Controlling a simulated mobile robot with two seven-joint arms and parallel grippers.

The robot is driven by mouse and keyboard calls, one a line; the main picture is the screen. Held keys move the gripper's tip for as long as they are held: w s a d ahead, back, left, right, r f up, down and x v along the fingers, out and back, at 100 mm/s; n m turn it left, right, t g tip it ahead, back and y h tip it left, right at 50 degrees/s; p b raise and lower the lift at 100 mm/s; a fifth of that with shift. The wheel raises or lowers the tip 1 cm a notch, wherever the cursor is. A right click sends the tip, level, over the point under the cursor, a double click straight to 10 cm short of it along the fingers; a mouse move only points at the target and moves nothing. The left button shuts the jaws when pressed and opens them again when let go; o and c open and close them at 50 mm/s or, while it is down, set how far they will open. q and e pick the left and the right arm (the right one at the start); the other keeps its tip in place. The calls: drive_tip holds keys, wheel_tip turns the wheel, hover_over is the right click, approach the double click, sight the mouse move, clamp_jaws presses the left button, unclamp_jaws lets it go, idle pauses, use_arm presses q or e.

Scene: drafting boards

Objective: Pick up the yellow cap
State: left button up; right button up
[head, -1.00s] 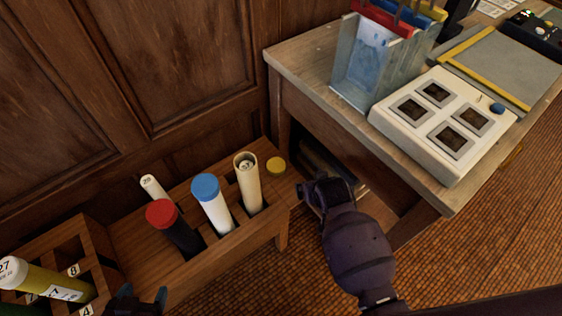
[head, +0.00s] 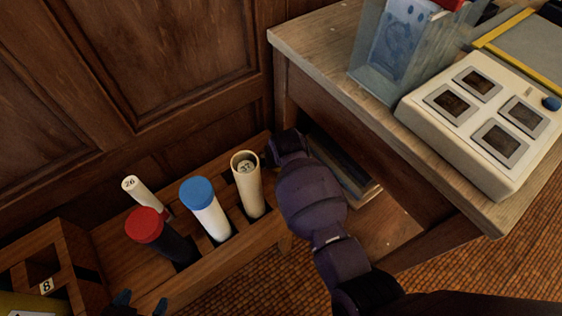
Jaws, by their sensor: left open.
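The yellow cap is not visible now; my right wrist and hand cover the right end of the wooden rack (head: 272,236), where the cap lay earlier. My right gripper (head: 274,150) is over that end, just right of the open cream tube (head: 247,186); its fingers are hidden. My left gripper (head: 141,303) shows only as two dark blue fingertips at the bottom edge, apart and with nothing seen between them, in front of the rack.
The rack also holds a blue-capped white tube (head: 205,210), a red-capped black tube (head: 160,236) and a thin white tube (head: 144,194). A wooden desk (head: 320,52) with a slide box (head: 489,123) stands right. A numbered rack (head: 72,250) is at left.

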drive_tip(key=shift+b+x, duration=0.3)
drive_tip(key=shift+x, duration=0.75)
drive_tip(key=shift+f, duration=0.35)
drive_tip(key=b+x, duration=0.2)
drive_tip(key=x, duration=0.1)
drive_tip(key=shift+s+f, duration=0.15)
drive_tip(key=shift+f, duration=0.15)
drive_tip(key=shift+w+f+b, duration=0.3)
drive_tip(key=shift+w+b, duration=0.05)
drive_tip(key=shift+b, duration=0.1)
use_arm(q)
drive_tip(key=shift+w+d+m+t, duration=0.25)
drive_tip(key=shift+w, duration=0.2)
drive_tip(key=shift+w+d+m+t, duration=0.2)
drive_tip(key=shift+w+m+t, duration=0.05)
drive_tip(key=shift+w, duration=0.2)
use_arm(e)
drive_tip(key=shift+w+r, duration=0.1)
drive_tip(key=shift+r, duration=0.05)
use_arm(q)
drive_tip(key=shift+s+f, duration=0.1)
drive_tip(key=shift+s, duration=0.05)
use_arm(e)
drive_tip(key=c, duration=1)
